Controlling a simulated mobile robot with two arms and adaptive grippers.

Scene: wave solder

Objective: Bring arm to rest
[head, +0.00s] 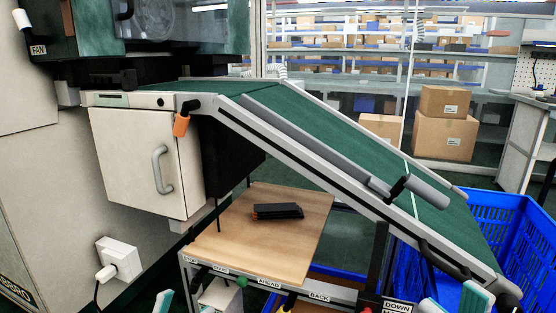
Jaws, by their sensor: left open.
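My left gripper (185,307) shows only as pale teal fingertips at the bottom edge, left of centre. They are apart with nothing visible between them. My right gripper (453,304) shows as two pale teal fingertips at the bottom right, spread apart, in front of the lower end of the conveyor. No object shows between them. The rest of both grippers and both arms are below the picture.
A green sloping conveyor (340,135) runs down to a blue crate (515,225) at right. A wooden-topped table (300,205) under it holds a black object (278,211). A white cabinet (135,160) hangs left. Cardboard boxes (446,130) stand behind.

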